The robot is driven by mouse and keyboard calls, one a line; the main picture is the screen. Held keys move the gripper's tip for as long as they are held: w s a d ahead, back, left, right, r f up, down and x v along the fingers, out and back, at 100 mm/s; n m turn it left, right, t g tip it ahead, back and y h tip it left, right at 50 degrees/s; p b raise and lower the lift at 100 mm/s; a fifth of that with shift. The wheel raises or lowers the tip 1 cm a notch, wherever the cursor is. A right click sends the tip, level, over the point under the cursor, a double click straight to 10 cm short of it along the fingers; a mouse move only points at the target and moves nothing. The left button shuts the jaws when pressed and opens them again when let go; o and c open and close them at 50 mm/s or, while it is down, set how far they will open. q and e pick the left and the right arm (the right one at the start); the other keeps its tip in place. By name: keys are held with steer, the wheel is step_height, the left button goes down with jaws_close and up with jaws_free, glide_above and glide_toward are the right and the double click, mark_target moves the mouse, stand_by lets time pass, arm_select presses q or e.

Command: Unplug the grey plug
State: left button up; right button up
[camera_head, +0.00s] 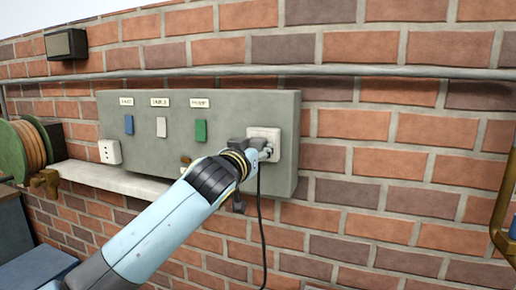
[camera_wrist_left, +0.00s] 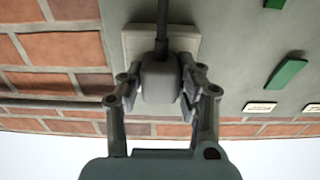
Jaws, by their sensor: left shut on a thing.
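The grey plug (camera_wrist_left: 160,78) is at the white socket plate (camera_wrist_left: 140,42) in the left wrist view, with its dark cord (camera_wrist_left: 162,22) running off the top edge. My left gripper (camera_wrist_left: 162,92) is shut on the plug, one finger on each side. In the head view my left gripper (camera_head: 262,150) is at the socket plate (camera_head: 264,133) on the right end of the grey panel, and the cord (camera_head: 262,225) hangs down from there. The gripper mostly hides the plug in that view. I cannot tell whether the plug's pins are in the socket. My right gripper is not in view.
The grey panel (camera_head: 222,107) on the brick wall carries blue, white and green switches (camera_head: 200,131) under labels. Another white socket (camera_head: 109,151) is at its left. A pipe (camera_head: 350,71) runs above. A shelf (camera_head: 120,181) and cable reel (camera_head: 27,148) are at left.

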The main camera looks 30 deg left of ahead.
arm_select(q)
jaws_close()
steer(key=shift+s+f, duration=0.1)
steer(key=shift+v, duration=2.9)
